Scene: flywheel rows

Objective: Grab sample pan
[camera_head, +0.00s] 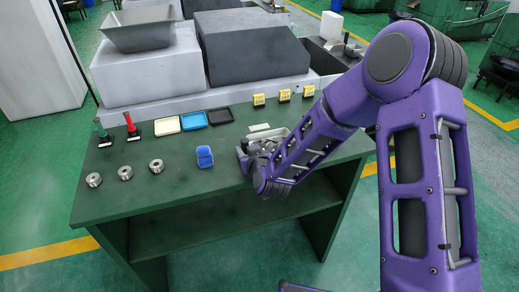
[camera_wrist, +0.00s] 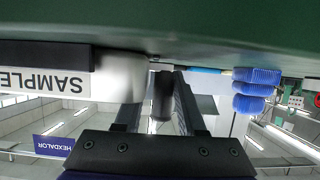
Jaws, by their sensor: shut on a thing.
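The sample pan (camera_head: 281,134) is a silvery metal piece at the right end of the green table, partly hidden by my gripper and arm. My gripper (camera_head: 247,156) is low at the table there. In the wrist view the fingers (camera_wrist: 162,100) are close around a dark, upright, handle-like part, and they are shut on it. A blurred silvery surface, likely the pan (camera_wrist: 120,78), shows beside the left finger. A white sign reading SAMPLE (camera_wrist: 48,82) appears upside down at the left. I cannot tell whether the pan touches the table.
A blue ribbed block (camera_head: 204,157) stands left of my gripper. Several metal rings (camera_head: 125,173), green and red-handled stamps (camera_head: 132,124), and white, blue and black trays (camera_head: 193,120) lie farther left.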

